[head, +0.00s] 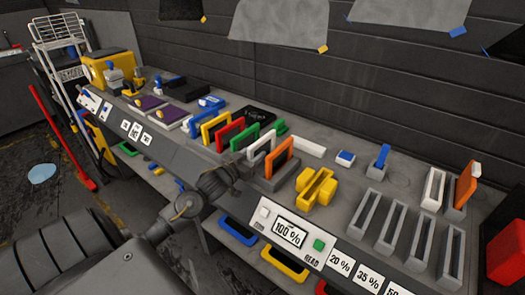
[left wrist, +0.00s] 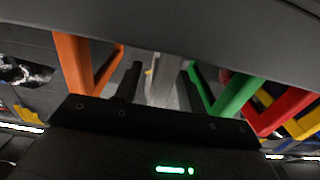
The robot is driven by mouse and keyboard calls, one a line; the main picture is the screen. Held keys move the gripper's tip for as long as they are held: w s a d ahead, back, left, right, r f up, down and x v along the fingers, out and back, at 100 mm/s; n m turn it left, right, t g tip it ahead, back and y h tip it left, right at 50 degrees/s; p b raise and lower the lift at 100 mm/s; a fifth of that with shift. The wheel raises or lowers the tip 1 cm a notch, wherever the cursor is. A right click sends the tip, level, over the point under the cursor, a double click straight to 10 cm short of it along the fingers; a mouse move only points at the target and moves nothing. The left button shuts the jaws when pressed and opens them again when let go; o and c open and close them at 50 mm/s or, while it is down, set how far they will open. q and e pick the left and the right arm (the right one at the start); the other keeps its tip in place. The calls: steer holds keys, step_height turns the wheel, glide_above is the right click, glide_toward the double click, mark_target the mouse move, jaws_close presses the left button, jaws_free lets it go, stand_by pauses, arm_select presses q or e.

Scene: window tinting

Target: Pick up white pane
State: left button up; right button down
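The white pane (head: 263,146) stands upright in a row of coloured panes, between a green pane (head: 244,137) and an orange pane (head: 280,152). My left gripper (head: 236,162) is at the near side of the white pane. In the left wrist view the open fingers of this gripper (left wrist: 158,88) stand on either side of the white pane (left wrist: 160,76), with a gap on both sides. The orange pane (left wrist: 76,62) and green pane (left wrist: 236,96) lie just outside the fingers. My right gripper is not in view.
Red (head: 229,135), yellow and blue panes stand further left in the row. A yellow holder (head: 317,188) and several grey slotted stands (head: 391,228) are to the right. A sign reading 100 % (head: 289,232) is at the front edge.

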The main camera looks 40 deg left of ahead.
arm_select(q)
steer(key=shift+w, duration=1.25)
jaws_close()
step_height(320, 180, up, 10)
steer(key=shift+a+r+b, duration=0.1)
steer(key=shift+b, duration=0.25)
